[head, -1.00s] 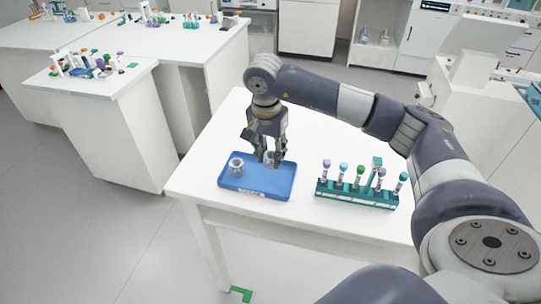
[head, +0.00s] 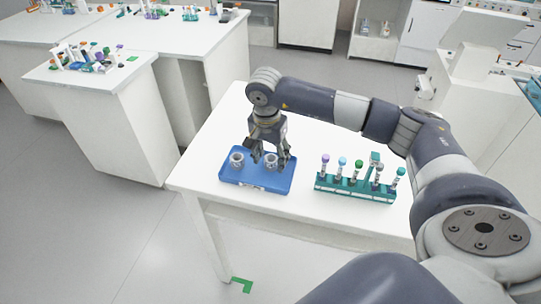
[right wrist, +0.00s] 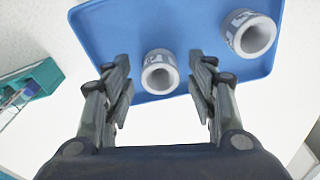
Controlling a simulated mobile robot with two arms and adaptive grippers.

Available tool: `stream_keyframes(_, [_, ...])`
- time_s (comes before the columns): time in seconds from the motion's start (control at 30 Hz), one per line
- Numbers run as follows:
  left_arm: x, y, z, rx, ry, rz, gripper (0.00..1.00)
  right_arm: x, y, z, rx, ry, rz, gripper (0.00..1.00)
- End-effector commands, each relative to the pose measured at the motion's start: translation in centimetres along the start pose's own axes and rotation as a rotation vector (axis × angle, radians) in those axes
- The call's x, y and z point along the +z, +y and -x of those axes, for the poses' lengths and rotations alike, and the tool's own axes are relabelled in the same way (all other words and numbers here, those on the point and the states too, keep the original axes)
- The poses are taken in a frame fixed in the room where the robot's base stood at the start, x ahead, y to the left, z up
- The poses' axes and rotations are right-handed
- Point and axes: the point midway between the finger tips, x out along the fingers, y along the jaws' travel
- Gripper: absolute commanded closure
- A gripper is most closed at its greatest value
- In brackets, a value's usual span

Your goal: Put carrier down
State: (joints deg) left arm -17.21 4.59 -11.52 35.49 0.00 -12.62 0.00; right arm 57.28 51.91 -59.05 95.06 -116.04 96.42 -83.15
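Two small grey-white ring-shaped carriers stand upright on a blue tray (head: 232,181). One is the left carrier (head: 237,160); the other is the right carrier (head: 271,161). My right gripper (head: 270,157) is low over the tray, pointing down, with its fingers on either side of the right carrier. In the right wrist view, the fingers (right wrist: 162,88) are spread with clear gaps beside this carrier (right wrist: 160,74). The other carrier (right wrist: 250,35) lies outside the fingers at the upper right, on the tray (right wrist: 130,30). My left gripper is not in view.
A teal rack (head: 354,188) with several capped tubes stands right of the tray on the white table (head: 215,207). The rack's corner (right wrist: 40,80) shows in the right wrist view. Other benches (head: 95,80) with labware stand at the back left.

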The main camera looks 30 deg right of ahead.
Motion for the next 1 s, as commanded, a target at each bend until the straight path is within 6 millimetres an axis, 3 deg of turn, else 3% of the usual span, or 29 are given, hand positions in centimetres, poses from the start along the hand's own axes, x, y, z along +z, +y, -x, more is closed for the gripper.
stream_keyframes(0.3, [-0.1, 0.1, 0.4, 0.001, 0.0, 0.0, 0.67, -0.1, 0.0, 0.6, -0.001, 0.0, 0.0, 0.48])
stream_keyframes(0.37, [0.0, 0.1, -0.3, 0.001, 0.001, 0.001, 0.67, -0.1, -0.1, 1.2, -0.004, 0.003, -0.001, 0.48])
stream_keyframes(0.8, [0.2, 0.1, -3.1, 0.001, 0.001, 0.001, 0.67, 0.0, -0.1, 10.1, -0.005, 0.002, 0.001, 0.48])
stream_keyframes(1.0, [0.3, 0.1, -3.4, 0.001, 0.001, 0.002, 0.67, 0.0, 0.0, 12.1, -0.001, 0.0, 0.0, 0.48])
